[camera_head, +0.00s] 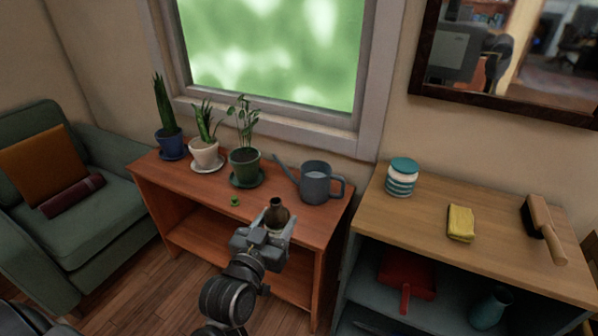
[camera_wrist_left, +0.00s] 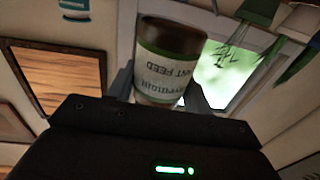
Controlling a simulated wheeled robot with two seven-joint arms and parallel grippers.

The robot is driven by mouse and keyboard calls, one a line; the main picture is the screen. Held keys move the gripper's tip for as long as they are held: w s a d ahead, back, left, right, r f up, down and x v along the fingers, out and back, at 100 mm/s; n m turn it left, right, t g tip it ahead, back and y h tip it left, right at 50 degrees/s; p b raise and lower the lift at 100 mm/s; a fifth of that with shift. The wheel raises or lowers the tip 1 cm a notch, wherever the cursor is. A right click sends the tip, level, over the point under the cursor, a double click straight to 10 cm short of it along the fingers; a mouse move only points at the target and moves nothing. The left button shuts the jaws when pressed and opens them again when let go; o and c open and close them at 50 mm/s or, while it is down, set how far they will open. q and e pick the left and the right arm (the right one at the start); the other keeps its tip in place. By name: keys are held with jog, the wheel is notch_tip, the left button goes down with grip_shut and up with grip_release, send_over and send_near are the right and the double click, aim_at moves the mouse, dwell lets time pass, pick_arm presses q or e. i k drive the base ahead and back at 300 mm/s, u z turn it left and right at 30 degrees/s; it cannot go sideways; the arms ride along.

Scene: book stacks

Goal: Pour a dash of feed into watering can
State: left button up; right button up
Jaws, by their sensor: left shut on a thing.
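My left gripper (camera_head: 265,236) is shut on a brown feed bottle (camera_head: 277,213), held upright above the front edge of the red-brown plant table. The wrist view shows the bottle (camera_wrist_left: 165,68) between the fingers, with a green and white label reading "FEED", upside down in that picture. Its opening shows dark in the head view, with no cap on it. The grey watering can (camera_head: 316,185) stands on the table's right end, behind and to the right of the bottle, apart from it. A small green cap (camera_head: 235,201) lies on the table left of the bottle. My right gripper is not in view.
Potted plants stand on the left of the plant table (camera_head: 160,180), the nearest in a green pot (camera_head: 244,167). The right shelf (camera_head: 430,215) holds a striped jar (camera_head: 402,177), yellow sponge (camera_head: 461,223) and brush (camera_head: 543,229). A green armchair (camera_head: 80,225) stands left.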

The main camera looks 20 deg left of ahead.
aim_at(314, 184)
jog(key=u, duration=0.45)
jog(key=k, duration=0.5)
jog(key=z, duration=0.45)
jog(key=i, duration=1.45)
jog(key=u, duration=0.15)
